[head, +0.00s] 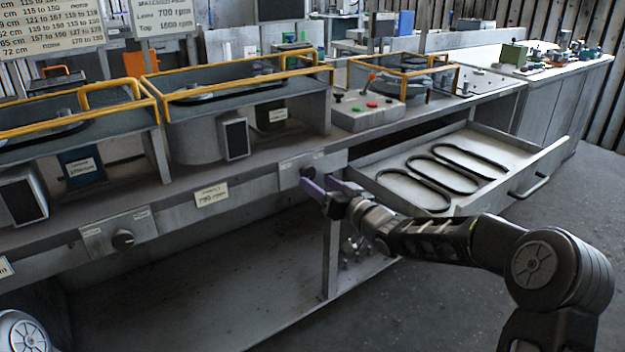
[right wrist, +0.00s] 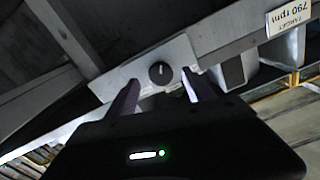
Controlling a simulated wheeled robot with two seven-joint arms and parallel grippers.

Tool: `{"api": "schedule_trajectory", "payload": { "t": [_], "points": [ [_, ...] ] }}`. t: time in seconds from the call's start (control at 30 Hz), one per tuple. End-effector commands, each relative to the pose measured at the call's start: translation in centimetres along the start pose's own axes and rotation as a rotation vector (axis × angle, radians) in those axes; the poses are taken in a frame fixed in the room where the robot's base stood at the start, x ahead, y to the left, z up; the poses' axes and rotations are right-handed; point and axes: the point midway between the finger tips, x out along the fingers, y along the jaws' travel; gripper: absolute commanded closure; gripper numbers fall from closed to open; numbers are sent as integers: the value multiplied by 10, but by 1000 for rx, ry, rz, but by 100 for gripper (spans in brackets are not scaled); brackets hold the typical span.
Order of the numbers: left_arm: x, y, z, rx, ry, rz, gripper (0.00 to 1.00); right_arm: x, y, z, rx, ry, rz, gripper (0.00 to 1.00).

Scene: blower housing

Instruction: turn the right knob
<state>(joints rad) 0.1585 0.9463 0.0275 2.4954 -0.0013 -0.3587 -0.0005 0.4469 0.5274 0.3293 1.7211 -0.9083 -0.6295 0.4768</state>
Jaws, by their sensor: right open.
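The right knob (right wrist: 161,73) is a round black knob with a light pointer mark, set on a pale metal plate (right wrist: 178,52) in the right wrist view. In the head view it shows small and dark (head: 308,171) on the bench's front edge, partly behind the fingers. My right gripper (head: 323,186) is open, its purple fingers pointing at the plate. In the right wrist view its fingertips (right wrist: 160,86) stand left and right of the knob, with gaps on both sides. I cannot tell how far the tips are from the plate. My left gripper is not in view.
A second black knob (head: 122,239) sits on a plate further left. A target sign (head: 211,194) is between the knobs. An open drawer (head: 530,165) with several black belts juts out right of my right gripper. Yellow-railed housings (head: 240,95) stand on the bench.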

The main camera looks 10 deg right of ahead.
Motion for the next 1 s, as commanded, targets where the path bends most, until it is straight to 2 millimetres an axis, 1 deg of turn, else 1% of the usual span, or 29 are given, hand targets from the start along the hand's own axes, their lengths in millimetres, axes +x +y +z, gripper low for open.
{"api": "schedule_trajectory", "payload": {
  "t": [0.03, 0.1, 0.23, 0.33, 0.57, 1.0],
  "points": [
    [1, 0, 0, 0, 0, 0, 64, 9, 0, 1, 1, 0, -1, 40],
    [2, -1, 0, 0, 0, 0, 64, 19, -1, 1, 1, 0, -2, 40],
    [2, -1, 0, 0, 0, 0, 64, 32, 0, 0, 0, 0, -1, 40],
    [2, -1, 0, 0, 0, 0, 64, 35, 0, 0, 0, -1, 0, 40],
    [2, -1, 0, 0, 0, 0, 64, 35, 0, 0, 0, -1, 1, 40],
    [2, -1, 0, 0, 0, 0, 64, 35, 0, 0, 0, -1, 1, 76]
  ]
}}
